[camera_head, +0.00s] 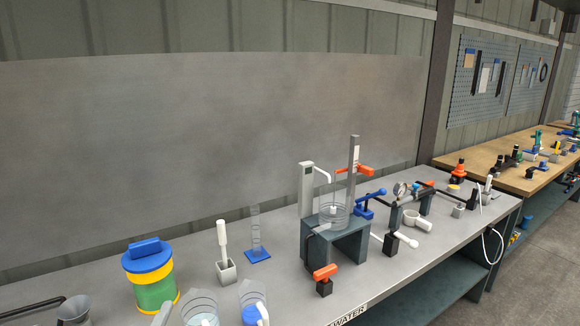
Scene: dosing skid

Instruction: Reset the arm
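Neither of my arms nor grippers shows in the head view. The dosing skid's dark stand (335,240) sits in the middle of the grey bench (285,285). A clear vessel (334,214) is on top of it, beside a light upright post (353,170). A blue valve handle (370,200) is to the right of the stand.
A blue-lidded green and yellow container (152,278), a white-handled tool in a holder (224,250), a clear cylinder on a blue base (257,240) and clear beakers (201,308) stand to the left. A grey panel (200,150) rises behind.

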